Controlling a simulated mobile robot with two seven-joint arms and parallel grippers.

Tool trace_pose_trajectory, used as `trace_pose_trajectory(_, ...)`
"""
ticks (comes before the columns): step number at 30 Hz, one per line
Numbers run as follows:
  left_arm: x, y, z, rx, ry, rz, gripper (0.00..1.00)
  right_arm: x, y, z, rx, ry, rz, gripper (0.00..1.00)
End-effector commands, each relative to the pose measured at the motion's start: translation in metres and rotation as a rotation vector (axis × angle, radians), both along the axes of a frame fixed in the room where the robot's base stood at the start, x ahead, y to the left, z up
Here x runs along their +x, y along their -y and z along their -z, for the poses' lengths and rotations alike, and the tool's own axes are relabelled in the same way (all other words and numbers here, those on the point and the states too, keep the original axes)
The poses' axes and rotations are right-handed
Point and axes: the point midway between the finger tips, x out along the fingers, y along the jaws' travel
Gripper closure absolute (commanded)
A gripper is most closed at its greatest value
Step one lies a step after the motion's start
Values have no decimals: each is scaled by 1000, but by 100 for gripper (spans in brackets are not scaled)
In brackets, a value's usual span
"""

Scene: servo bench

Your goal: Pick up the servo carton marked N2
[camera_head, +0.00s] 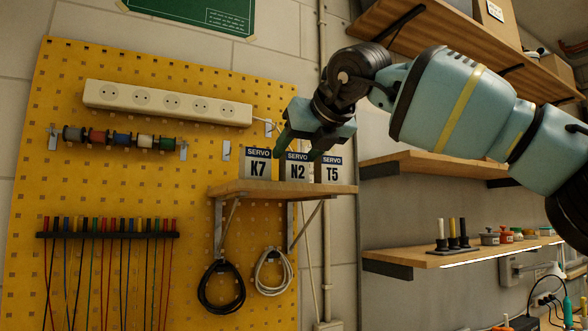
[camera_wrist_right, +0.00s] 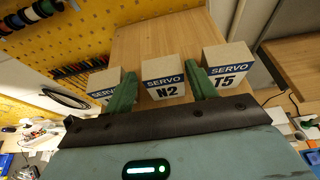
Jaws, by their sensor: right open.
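The carton marked N2 (camera_head: 297,173) stands upright on a small wooden shelf (camera_head: 230,189), between the carton marked K7 (camera_head: 257,168) and the carton marked T5 (camera_head: 332,173). My right gripper (camera_head: 296,151) is open and empty, its green fingers at the cartons' top edges and partly covering N2. In the right wrist view the N2 carton (camera_wrist_right: 166,88) appears between the two fingers of my gripper (camera_wrist_right: 163,80). The left finger overlaps the K7 carton (camera_wrist_right: 103,84) and the right one borders the T5 carton (camera_wrist_right: 230,70). Contact cannot be told. My left gripper is out of view.
A yellow pegboard (camera_head: 120,190) backs the left side, with a power strip (camera_head: 165,103) and hanging cables. Wooden shelves (camera_head: 430,163) lie to the right, one with several small containers. In the wrist view, bare shelf board (camera_wrist_right: 165,35) shows beyond the cartons.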

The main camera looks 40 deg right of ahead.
Motion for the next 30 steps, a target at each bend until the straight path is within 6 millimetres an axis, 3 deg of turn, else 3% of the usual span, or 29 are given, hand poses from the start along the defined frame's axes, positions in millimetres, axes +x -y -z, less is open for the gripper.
trace_pose_trajectory(12, 14, 0, -18, -1, 40, -1, 64, 37, 15, 23, 1, 1, 0, 44)
trace_pose_trajectory(21, 12, -1, -15, 2, 33, 2, 64, 41, 17, 26, 1, 0, 0, 44)
trace_pose_trajectory(30, 11, -2, -15, 3, 31, 3, 64, 41, 16, 25, 0, 0, 0, 78)
